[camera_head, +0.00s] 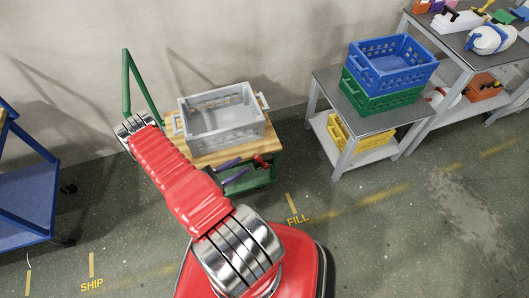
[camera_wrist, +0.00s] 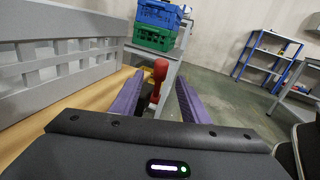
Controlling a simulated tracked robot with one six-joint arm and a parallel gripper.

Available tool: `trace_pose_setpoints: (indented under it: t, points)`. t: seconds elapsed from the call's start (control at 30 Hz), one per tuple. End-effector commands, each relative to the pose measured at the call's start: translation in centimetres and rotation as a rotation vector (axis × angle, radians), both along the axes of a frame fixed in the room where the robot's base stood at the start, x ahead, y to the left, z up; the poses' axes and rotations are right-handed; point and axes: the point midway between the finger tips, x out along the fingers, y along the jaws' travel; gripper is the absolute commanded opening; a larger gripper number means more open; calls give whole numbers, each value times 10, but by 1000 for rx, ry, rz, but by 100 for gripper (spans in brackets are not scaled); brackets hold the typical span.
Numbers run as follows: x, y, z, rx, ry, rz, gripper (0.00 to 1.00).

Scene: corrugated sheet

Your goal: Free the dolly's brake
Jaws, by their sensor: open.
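The dolly has a wooden deck (camera_head: 212,157) and a green push handle (camera_head: 127,80). A grey crate (camera_head: 222,118) sits on the deck; its slatted side (camera_wrist: 60,62) fills the left of the wrist view. The red brake lever (camera_head: 262,160) stands at the dolly's right front edge. In the wrist view its round red knob (camera_wrist: 160,68) appears between the purple fingertips, a little beyond them. My gripper (camera_head: 245,172) is open, with one finger on each side of the lever's line. I cannot tell whether either finger touches it. The lever's base is partly hidden.
A grey table (camera_head: 392,121) at right carries stacked green (camera_head: 385,98) and blue (camera_head: 392,65) crates, with a yellow crate (camera_head: 355,138) below. A blue cart (camera_head: 22,197) stands at left. Floor is clear around the yellow FILL mark (camera_head: 298,219).

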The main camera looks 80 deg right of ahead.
Motion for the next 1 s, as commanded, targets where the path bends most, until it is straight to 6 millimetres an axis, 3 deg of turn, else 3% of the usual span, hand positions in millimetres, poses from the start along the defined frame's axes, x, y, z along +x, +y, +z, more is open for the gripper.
trace_pose_setpoints:
  t: [1.0]
  points:
    - [-86,-83,0,0,0,-3,41]
